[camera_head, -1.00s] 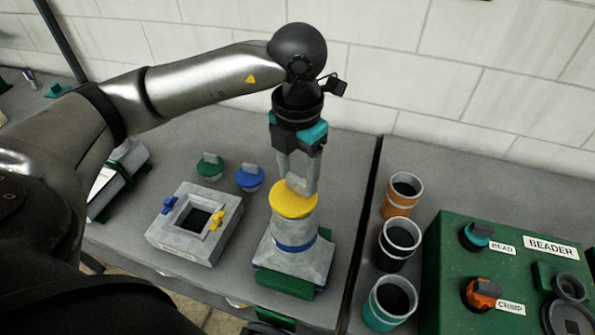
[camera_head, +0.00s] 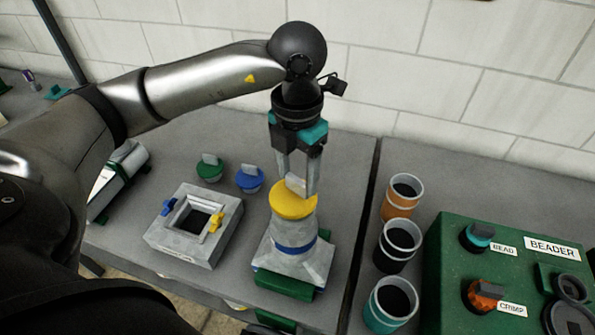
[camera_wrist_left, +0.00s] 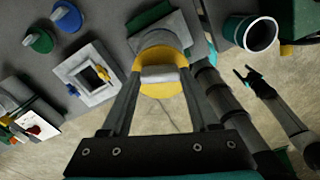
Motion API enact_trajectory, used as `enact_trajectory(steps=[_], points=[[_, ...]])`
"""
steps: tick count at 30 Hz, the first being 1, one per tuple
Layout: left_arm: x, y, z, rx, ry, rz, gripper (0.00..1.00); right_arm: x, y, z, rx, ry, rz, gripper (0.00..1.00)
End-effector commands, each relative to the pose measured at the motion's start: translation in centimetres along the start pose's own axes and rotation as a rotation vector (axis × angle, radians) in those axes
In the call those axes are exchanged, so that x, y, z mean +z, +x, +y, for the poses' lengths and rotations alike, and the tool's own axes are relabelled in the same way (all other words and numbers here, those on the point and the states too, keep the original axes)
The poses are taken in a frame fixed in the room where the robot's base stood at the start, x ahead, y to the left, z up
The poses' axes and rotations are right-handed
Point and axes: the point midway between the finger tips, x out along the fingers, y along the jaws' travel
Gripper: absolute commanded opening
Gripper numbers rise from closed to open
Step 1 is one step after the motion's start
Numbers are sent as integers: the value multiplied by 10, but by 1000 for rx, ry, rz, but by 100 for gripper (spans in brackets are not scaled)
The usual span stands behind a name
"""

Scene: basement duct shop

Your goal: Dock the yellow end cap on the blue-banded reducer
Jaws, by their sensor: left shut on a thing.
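The yellow end cap (camera_head: 293,203) is a yellow disc with a grey tab on top. My left gripper (camera_head: 297,187) is shut on that tab from above. The cap is at the mouth of the blue-banded reducer (camera_head: 294,248), a grey tapering fitting upright on a green base. The cap looks level and touching, but I cannot tell how deep it sits. In the left wrist view, the tab lies between the fingers (camera_wrist_left: 158,75), with the yellow cap (camera_wrist_left: 160,88) hiding most of the reducer mouth. My right gripper (camera_wrist_left: 246,76) is open and empty at the right there.
A grey square fitting (camera_head: 233,225) with blue and yellow clips stands left of the reducer. Green (camera_head: 210,168) and blue (camera_head: 250,180) caps lie behind it. Orange (camera_head: 401,196), black (camera_head: 397,246) and teal (camera_head: 390,305) banded tubes and a green beader (camera_head: 500,270) stand right.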

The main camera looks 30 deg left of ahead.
Motion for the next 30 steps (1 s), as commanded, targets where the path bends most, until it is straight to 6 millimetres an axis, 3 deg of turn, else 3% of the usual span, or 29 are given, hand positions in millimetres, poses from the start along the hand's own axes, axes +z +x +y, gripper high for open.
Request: enact_trajectory(steps=[21,22,25,30], points=[[0,13,0,0,0,-1,0,0,12,-1,-1,0,1,72],[0,13,0,0,0,-1,62,0,12,-1,-1,0,1,72],[0,12,0,0,0,-1,74,0,12,-1,-1,-1,1,72],[0,12,0,0,0,0,74,0,11,-1,-1,-1,2,72]])
